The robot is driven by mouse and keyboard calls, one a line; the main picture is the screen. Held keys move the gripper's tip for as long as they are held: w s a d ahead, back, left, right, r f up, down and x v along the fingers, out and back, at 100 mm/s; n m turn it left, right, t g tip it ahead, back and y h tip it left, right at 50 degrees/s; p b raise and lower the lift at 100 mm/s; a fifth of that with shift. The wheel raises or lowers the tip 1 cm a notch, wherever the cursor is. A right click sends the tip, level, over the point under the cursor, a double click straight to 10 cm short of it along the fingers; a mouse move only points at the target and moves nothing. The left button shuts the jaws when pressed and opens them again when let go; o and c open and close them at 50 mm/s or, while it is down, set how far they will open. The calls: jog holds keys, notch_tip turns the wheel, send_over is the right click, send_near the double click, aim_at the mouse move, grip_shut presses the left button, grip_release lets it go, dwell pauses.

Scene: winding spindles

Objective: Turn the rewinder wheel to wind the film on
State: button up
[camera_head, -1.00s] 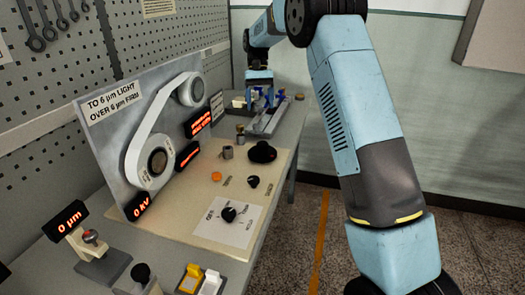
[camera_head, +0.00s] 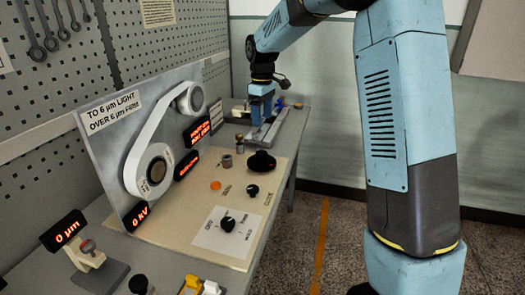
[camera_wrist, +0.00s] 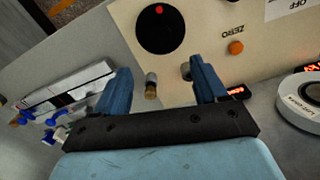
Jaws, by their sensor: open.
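A black round wheel with a raised middle (camera_head: 261,162) stands on the beige bench panel; it is probably the rewinder wheel, but no readable label names it. The wrist view shows a black disc with a red mark (camera_wrist: 160,28), which seems to be this wheel. White film (camera_head: 150,125) runs between an upper reel (camera_head: 196,98) and a lower reel (camera_head: 157,170) on the upright panel. My gripper (camera_wrist: 160,85) is open and empty, at the bench's far end, beyond the wheel. A brass-tipped post (camera_wrist: 151,86) shows between its fingers, apparently below them.
A grey rail fixture (camera_head: 268,130) lies by my gripper. Small posts (camera_head: 227,161), an orange button (camera_head: 215,185) and black knobs (camera_head: 228,222) stand on the panel. Lit red displays (camera_head: 196,133) are on the upright panel. Floor is open right of the bench.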

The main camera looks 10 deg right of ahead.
aim_at(262, 152)
notch_tip(262, 152, down, 14)
jog(key=shift+s+r, duration=0.1)
dwell(0.5)
jog(key=c, duration=1.1)
